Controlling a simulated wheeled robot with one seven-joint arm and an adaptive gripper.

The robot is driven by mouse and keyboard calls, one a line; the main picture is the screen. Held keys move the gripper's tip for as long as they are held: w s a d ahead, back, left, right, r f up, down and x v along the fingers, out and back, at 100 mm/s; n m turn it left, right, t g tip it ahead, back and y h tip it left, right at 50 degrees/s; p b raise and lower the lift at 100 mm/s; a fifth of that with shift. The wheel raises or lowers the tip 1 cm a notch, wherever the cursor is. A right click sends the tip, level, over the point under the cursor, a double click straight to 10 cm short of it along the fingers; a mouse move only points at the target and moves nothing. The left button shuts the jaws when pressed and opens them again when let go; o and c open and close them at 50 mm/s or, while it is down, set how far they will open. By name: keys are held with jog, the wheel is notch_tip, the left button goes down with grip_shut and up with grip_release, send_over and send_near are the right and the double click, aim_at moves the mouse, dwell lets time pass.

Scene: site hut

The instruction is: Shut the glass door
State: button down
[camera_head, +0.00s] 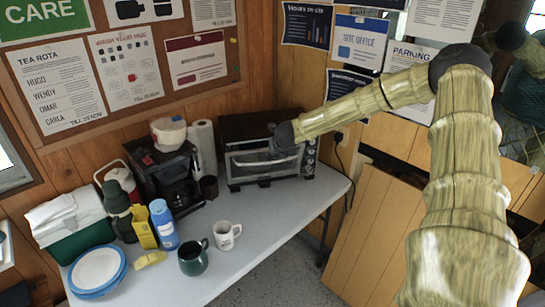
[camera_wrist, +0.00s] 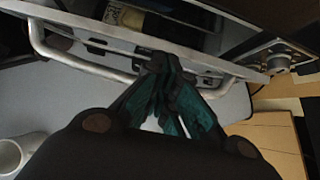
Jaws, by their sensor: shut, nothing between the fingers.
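The toaster oven (camera_head: 240,128) stands at the back right of the white table, its front facing the room. Its glass door (camera_head: 248,171) has a silver bar handle; in the wrist view the handle (camera_wrist: 85,62) runs across the upper part. The door looks upright or nearly so; I cannot tell whether a gap is left. My gripper (camera_wrist: 162,68) is shut and empty, its teal and black fingers at the handle and the door's metal edge. I cannot tell whether they touch. In the head view my wrist hides part of the oven front.
A coffee maker (camera_head: 172,172), paper roll (camera_head: 204,148) and dark cup (camera_head: 208,187) stand left of the oven. A white mug (camera_head: 226,236) and green mug (camera_head: 193,260) stand nearer the front edge. The tabletop (camera_head: 270,215) before the oven is clear. Wooden panels (camera_head: 370,230) lean at right.

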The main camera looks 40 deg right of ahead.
jog(key=shift+w+d+r, duration=0.25)
jog(key=shift+w+d, duration=0.05)
jog(key=shift+w, duration=0.35)
jog(key=shift+w+d+r, duration=0.25)
jog(key=shift+w, duration=0.4)
jog(key=shift+w+d+r, duration=0.25)
jog(key=shift+w+d, duration=0.05)
jog(key=shift+w, duration=0.35)
jog(key=shift+r, duration=0.15)
notch_tip(320, 180, up, 9)
jog(key=s+p, duration=0.2)
jog(key=p, duration=0.3)
jog(key=shift+a+r+p, duration=0.15)
jog(key=shift+a+p, duration=0.25)
jog(key=shift+a, duration=0.05)
